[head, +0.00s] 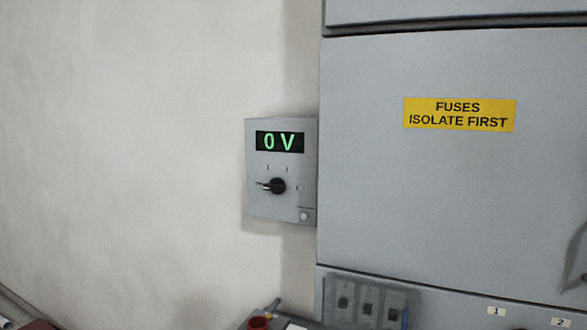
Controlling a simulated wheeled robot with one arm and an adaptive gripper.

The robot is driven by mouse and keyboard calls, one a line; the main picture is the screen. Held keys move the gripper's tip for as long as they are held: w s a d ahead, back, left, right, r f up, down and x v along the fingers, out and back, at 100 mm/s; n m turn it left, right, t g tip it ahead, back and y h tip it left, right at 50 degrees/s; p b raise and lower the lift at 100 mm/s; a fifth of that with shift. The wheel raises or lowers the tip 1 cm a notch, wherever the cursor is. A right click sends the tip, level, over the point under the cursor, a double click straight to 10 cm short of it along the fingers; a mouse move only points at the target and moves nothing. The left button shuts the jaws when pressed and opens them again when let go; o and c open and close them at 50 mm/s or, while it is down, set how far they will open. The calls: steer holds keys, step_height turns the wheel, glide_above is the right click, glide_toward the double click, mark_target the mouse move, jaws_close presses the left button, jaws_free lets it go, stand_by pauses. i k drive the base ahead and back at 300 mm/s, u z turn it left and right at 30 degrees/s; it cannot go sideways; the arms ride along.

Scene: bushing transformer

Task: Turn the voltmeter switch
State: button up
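The voltmeter box (254,206) is a small grey unit on the pale wall, left of a large grey cabinet. Its dark display (279,142) reads "0 V" in green. Below the display is the black rotary voltmeter switch (277,186), with its pointer towards the left. Small position marks stand around the knob above and to its right; they are too small to read surely. My gripper is not in view.
The large grey cabinet (450,200) fills the right side and bears a yellow label (459,114) reading "FUSES ISOLATE FIRST". A surface with a red round item (259,322) is at the bottom edge. The wall left of the box is clear.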

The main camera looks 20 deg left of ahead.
mark_target(276, 185)
steer(key=u, duration=2.35)
steer(key=i, duration=0.4)
steer(key=z, duration=0.4)
